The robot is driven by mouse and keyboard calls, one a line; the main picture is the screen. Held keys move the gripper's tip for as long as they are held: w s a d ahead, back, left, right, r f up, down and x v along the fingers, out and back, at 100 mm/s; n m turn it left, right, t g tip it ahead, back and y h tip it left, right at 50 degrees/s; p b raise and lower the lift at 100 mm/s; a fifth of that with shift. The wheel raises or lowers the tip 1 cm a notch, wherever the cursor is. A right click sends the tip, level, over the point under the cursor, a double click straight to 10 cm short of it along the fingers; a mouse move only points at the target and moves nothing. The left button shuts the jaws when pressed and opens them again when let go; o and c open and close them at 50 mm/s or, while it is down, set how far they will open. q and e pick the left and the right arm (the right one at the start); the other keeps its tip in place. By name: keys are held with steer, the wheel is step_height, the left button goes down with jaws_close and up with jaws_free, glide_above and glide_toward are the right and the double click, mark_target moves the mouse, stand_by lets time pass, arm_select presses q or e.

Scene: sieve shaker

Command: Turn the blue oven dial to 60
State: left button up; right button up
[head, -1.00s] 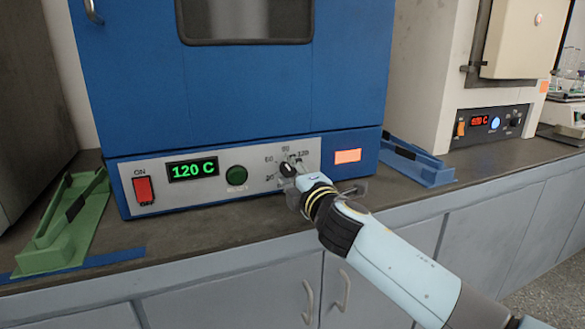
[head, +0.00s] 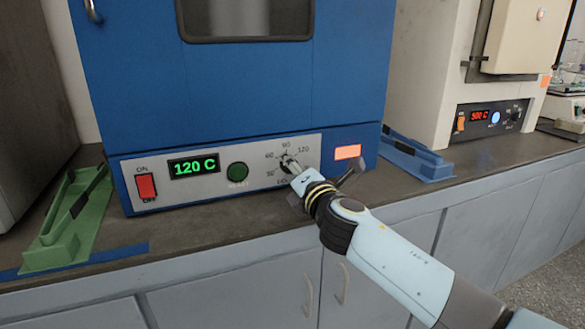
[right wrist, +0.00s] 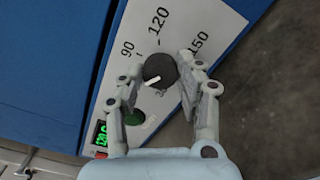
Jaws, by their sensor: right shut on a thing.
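The blue oven (head: 235,90) has a silver control panel with a dial (head: 284,164), mostly hidden by my right gripper in the head view. The dial is a round black knob (right wrist: 158,70) in the right wrist view. Its white mark points to the lower left there; the nearest number on that side is hidden by a finger. The numbers 90, 120 and 150 show around it. My right gripper (head: 290,166) is shut on the dial, one finger on each side. The green display (head: 194,167) reads 120 C. My left gripper is not in view.
Left of the dial are a green button (head: 238,171) and a red switch (head: 146,186). A green holder (head: 62,225) and a blue holder (head: 425,162) stand on the counter on either side. A white oven (head: 440,60) is at the right.

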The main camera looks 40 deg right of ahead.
steer(key=shift+f, duration=0.2)
steer(key=o, duration=1.2)
steer(key=shift+r, duration=0.15)
steer(key=shift+c, duration=0.2)
steer(key=shift+s, duration=0.1)
steer(key=v, duration=1.1)
steer(key=shift+s, duration=0.4)
steer(key=shift+a, duration=0.1)
